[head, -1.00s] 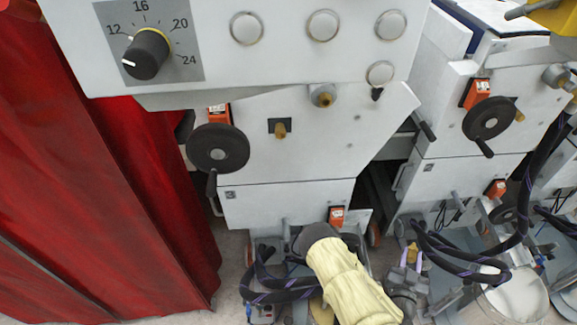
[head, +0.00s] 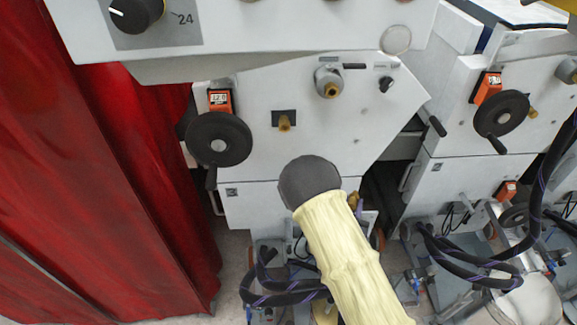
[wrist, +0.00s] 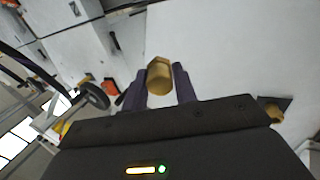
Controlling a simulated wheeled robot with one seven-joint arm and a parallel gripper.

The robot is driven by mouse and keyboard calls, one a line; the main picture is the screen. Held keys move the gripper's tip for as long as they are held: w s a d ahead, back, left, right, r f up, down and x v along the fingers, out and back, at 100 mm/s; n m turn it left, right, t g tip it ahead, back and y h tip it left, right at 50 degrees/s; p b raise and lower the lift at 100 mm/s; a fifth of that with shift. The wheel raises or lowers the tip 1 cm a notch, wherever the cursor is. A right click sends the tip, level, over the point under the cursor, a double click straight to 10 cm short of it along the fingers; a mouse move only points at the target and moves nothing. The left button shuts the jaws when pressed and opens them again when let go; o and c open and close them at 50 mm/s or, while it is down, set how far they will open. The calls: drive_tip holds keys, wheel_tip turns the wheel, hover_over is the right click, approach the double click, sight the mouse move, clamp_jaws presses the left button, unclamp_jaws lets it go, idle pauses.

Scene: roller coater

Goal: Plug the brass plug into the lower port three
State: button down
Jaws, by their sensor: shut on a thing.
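The brass plug (wrist: 160,76) is between the two dark purple fingers of my gripper (wrist: 159,88) in the wrist view. The gripper is shut on it, and the plug's hexagonal end shows. In the head view a small brass-coloured bit (head: 353,200), probably the plug, shows just right of my dark wrist; most of the gripper is hidden there. The grey machine panel has a brass fitting on a dark square plate (head: 284,122) and another on a round grey mount (head: 329,88). I cannot tell which port is lower port three.
A black handwheel (head: 218,140) with an orange counter (head: 220,100) is left of the fittings. A red curtain (head: 110,180) hangs at the left. A second machine unit with a handwheel (head: 501,114) is at the right. Dark hoses (head: 470,250) loop low at the right.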

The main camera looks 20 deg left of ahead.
drive_tip(key=s+a+r+n+y+b, duration=0.2)
drive_tip(key=s+a+r+n+y, duration=0.15)
drive_tip(key=a+r, duration=0.7)
drive_tip(key=n+g+y+b, duration=0.1)
drive_tip(key=g+y+b, duration=0.1)
drive_tip(key=y, duration=0.2)
approach(284, 123)
drive_tip(key=shift+s+d+f, duration=0.3)
drive_tip(key=shift+s+f, duration=0.05)
drive_tip(key=shift+s, duration=0.2)
drive_tip(key=shift+s+d+f, duration=0.3)
drive_tip(key=shift+s, duration=0.2)
drive_tip(key=shift+s, duration=0.1)
drive_tip(key=x, duration=0.6)
drive_tip(key=shift+b, duration=0.45)
drive_tip(key=shift+f, duration=0.1)
drive_tip(key=shift+b, duration=0.85)
drive_tip(key=shift+x, duration=1.35)
drive_tip(key=shift+d, duration=0.1)
